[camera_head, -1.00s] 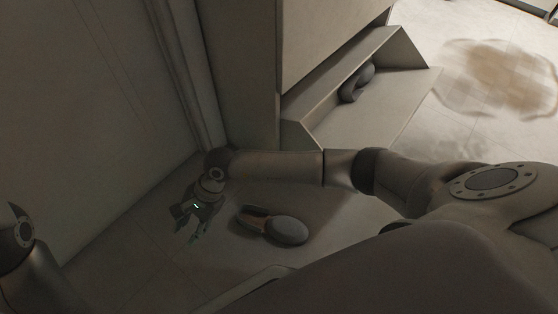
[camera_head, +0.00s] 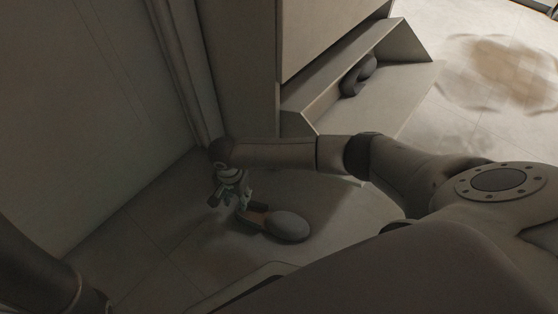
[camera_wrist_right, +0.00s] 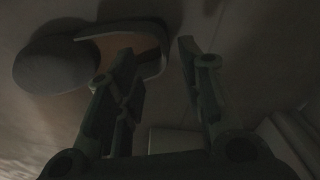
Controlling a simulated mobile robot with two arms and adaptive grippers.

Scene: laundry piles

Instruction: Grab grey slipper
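A grey slipper (camera_head: 288,226) with a brownish inside lies on the floor in the head view. My right gripper (camera_head: 229,203) is at its open heel end, pointing down. In the right wrist view, the slipper (camera_wrist_right: 52,66) is at the upper left, and its heel end reaches between the two spread fingers (camera_wrist_right: 156,50). The gripper is open. I cannot tell whether a finger touches the slipper. My left gripper is out of view; only part of my left arm shows at the lower left of the head view.
Another dark grey slipper (camera_head: 351,82) rests in the tilted-open compartment of a cabinet (camera_head: 400,82). A wall (camera_head: 80,120) stands close on the left. A brown stain (camera_head: 500,72) marks the floor at the upper right. Floor left of the gripper is clear.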

